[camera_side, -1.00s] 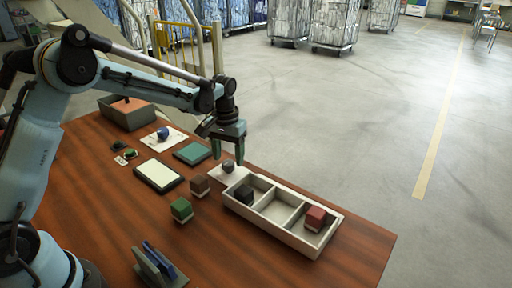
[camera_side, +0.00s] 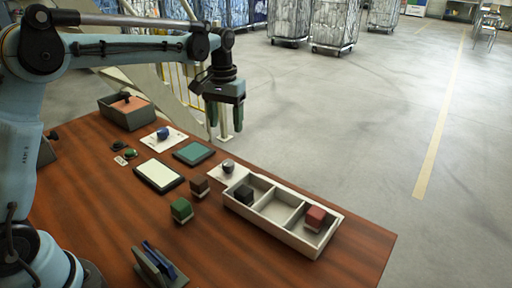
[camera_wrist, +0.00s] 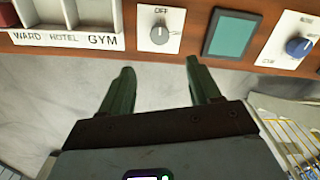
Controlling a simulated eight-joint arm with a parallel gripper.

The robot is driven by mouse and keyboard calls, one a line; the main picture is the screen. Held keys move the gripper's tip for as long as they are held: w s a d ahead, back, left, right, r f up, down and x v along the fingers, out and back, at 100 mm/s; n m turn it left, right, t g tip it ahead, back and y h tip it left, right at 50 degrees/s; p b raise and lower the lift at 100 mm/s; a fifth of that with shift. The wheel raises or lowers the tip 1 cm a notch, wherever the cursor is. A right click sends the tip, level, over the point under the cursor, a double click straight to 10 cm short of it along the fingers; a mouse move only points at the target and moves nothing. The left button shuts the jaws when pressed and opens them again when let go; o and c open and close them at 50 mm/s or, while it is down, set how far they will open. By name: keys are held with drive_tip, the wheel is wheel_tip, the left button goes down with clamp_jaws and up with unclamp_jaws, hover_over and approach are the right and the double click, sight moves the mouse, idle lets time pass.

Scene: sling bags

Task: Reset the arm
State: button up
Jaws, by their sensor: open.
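My gripper (camera_side: 226,116) is raised above the far edge of the wooden table, pointing down, with its green fingers apart and nothing between them. It also shows in the wrist view (camera_wrist: 157,82), over the floor just past the table edge. The nearest things to it are a dark knob on a white plate (camera_side: 228,168), marked OFF in the wrist view (camera_wrist: 160,30), and a flat green pad (camera_side: 194,152). My arm is clear of everything on the table.
A white three-compartment tray (camera_side: 280,238) holds a black block (camera_side: 244,194) and a red block (camera_side: 315,217). Green (camera_side: 181,209) and brown (camera_side: 199,185) blocks, a blue knob (camera_side: 163,133), a cream pad (camera_side: 159,174) and a grey bin (camera_side: 125,118) stand on the table. Carts stand beyond.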

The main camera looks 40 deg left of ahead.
drive_tip(key=s+d+r+m+t, duration=0.1)
drive_tip(key=s+d+r+t, duration=0.2)
drive_tip(key=s, duration=0.6)
drive_tip(key=s+f+m+t, duration=0.2)
drive_tip(key=s+f+t, duration=0.1)
drive_tip(key=s, duration=0.7)
drive_tip(key=shift+d+t, duration=0.3)
drive_tip(key=shift+t, duration=0.3)
